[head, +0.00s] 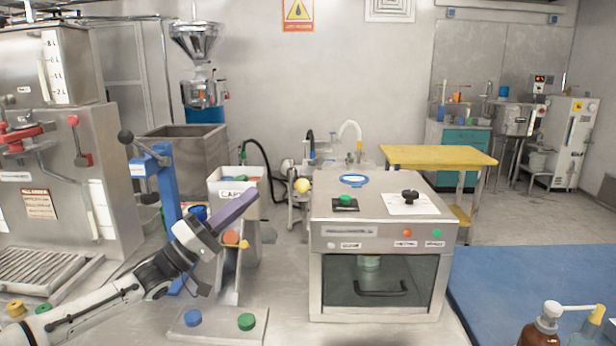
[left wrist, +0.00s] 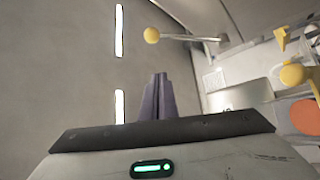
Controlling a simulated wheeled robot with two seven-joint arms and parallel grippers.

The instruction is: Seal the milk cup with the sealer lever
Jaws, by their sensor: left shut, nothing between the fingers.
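My left gripper (head: 238,208), with purple fingers, is shut and empty. It is raised in front of the white bin and the slanted metal stand. Its closed fingers (left wrist: 157,98) also show in the left wrist view. A yellow ball knob (head: 302,185) stands right of the fingers in the head view, apart from them. In the left wrist view a yellow ball on a grey rod (left wrist: 152,35) lies beyond the fingertips. A steel box machine (head: 330,232) has a window, with a pale cup-like thing (head: 370,263) behind it. I cannot tell whether that is the milk cup.
A blue post with a black ball handle (head: 125,136) stands behind my left arm. The slanted stand carries an orange disc (head: 231,237); its base has blue and green buttons. A brown pump bottle (head: 541,326) is at front right. The blue surface (head: 530,280) has bare room.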

